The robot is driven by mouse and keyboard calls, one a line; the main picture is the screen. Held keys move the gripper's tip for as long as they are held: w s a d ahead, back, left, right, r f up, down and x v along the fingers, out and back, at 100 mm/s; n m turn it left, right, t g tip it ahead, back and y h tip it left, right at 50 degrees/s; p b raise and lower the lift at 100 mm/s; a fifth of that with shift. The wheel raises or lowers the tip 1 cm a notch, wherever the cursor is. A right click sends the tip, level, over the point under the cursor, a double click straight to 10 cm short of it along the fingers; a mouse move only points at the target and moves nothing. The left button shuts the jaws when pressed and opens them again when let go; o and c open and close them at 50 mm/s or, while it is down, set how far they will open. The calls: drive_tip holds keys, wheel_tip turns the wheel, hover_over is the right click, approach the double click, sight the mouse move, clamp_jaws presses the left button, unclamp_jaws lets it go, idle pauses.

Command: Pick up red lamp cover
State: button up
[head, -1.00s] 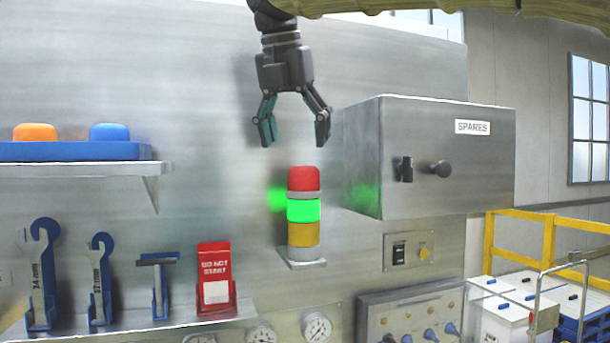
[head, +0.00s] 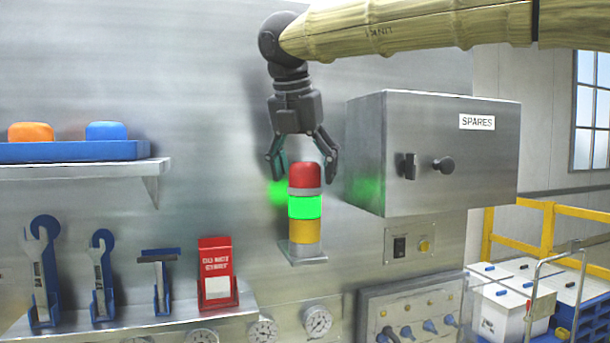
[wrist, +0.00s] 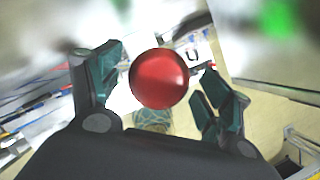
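The red lamp cover (head: 305,175) sits on top of a stack light, above a lit green section (head: 305,207) and a yellow section (head: 305,231). My gripper (head: 305,178) points down over it and is open. In the head view its fingertips are at about the height of the red cover, one on each side, with gaps visible. In the wrist view the red cover (wrist: 159,79) appears as a round dome between the two open fingers, and neither finger visibly touches it.
A grey SPARES cabinet (head: 435,155) is close to the right of my gripper. A shelf (head: 85,170) with a blue tray (head: 70,151), an orange cover (head: 31,132) and a blue cover (head: 106,131) is at the left.

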drive_tip(key=c, duration=0.3)
drive_tip(key=shift+w+f, duration=0.1)
drive_tip(key=shift+w, duration=0.1)
drive_tip(key=c, duration=0.7)
drive_tip(key=shift+s, duration=0.1)
drive_tip(key=shift+r, duration=0.2)
drive_tip(key=shift+c, duration=0.2)
